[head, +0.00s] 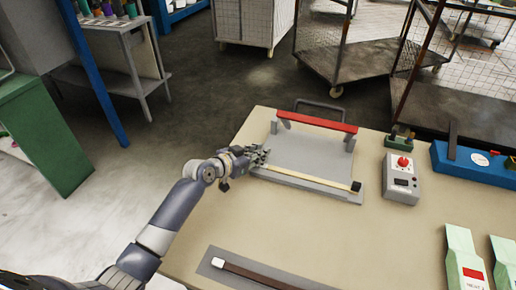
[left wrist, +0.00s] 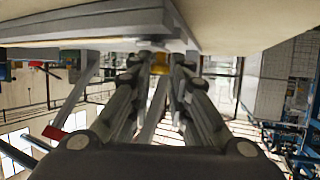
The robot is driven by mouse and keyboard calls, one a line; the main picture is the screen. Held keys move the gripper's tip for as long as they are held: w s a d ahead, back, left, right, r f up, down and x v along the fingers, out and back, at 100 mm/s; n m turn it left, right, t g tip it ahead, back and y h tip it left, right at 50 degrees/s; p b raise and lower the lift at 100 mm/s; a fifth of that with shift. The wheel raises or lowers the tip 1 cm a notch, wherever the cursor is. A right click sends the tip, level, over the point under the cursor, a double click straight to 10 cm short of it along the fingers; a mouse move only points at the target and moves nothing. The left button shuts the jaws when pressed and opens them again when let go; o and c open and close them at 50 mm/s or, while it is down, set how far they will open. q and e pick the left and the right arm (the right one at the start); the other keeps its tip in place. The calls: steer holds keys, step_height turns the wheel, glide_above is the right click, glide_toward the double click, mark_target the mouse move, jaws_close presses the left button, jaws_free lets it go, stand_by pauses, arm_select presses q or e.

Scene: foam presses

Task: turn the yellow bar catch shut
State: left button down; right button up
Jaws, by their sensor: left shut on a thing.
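A grey foam press (head: 312,155) with a red bar (head: 318,122) across its back lies on the beige table. A long cream bar (head: 310,179) runs along its front edge and ends in a dark tip at the right. My left gripper (head: 260,156) is at the press's front left corner, and its fingers hide that end of the bar. In the left wrist view, the fingers are closed around a small yellow piece, the yellow bar catch (left wrist: 160,64), just under the pale surface. How far the catch is turned cannot be told. My right gripper is not in view.
A grey control box (head: 402,178) with a red button stands right of the press, with a blue device (head: 470,163) beyond it. A dark strip on a grey plate (head: 215,263) lies at the front. Green-white packs (head: 464,262) stand front right. The table's middle front is clear.

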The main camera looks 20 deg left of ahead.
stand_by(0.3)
arm_select(q)
steer(key=c, duration=1.5)
jaws_free()
steer(key=shift+c, duration=0.2)
steer(key=shift+s+a, duration=0.1)
steer(key=v, duration=1.1)
steer(key=shift+s, duration=0.4)
steer(key=shift+a+r, duration=0.1)
